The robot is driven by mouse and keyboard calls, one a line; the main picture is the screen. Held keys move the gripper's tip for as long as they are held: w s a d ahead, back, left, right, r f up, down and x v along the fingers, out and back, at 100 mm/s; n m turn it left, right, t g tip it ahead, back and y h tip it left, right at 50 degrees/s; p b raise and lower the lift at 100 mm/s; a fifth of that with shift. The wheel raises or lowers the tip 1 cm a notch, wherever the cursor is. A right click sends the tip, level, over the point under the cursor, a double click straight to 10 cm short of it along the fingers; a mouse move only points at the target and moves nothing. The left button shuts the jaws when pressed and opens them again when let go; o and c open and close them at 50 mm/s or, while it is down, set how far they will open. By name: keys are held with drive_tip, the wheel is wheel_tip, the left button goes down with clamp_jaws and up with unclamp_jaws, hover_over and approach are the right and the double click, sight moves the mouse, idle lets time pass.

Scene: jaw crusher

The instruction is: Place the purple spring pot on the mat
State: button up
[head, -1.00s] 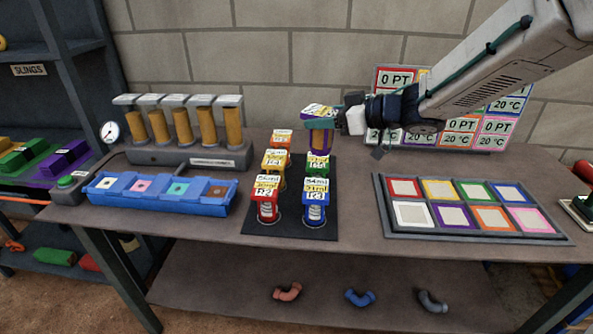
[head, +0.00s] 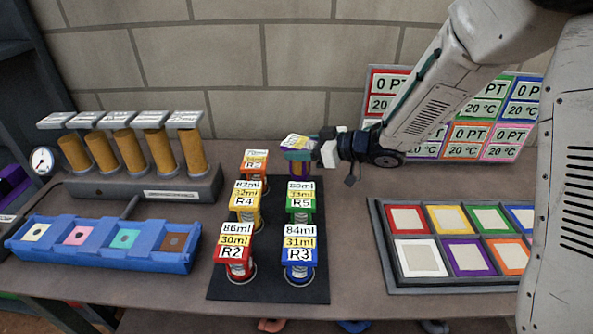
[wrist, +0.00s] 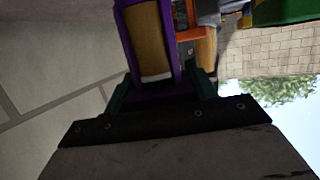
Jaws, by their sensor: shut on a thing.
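The purple spring pot (head: 298,169) is in my gripper (head: 308,157), near the back right of the black mat (head: 268,279). My gripper reaches it from the right and is shut on it. The pot looks upright, with its labelled top tilted slightly. Its base is hidden behind the green pot, so I cannot tell whether it touches the mat. In the wrist view, the purple frame and tan core of the pot (wrist: 148,40) sit between the two green fingers of my gripper (wrist: 162,92).
Orange (head: 256,163), yellow (head: 245,203), green (head: 300,202), red (head: 235,249) and blue (head: 299,249) pots stand on the mat. A grey tray of coloured squares (head: 383,262) lies right, a blue tray (head: 100,252) left. A sign board (head: 470,130) stands behind.

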sight(302, 164)
drive_tip(key=shift+f, duration=2.3)
drive_tip(key=shift+f, duration=0.15)
drive_tip(key=o, duration=1.1)
drive_tip(key=shift+s+d+r, duration=0.1)
drive_tip(key=shift+d+r, duration=0.15)
drive_tip(key=v, duration=1.1)
drive_tip(key=shift+s+d+r, duration=0.15)
drive_tip(key=shift+d, duration=0.1)
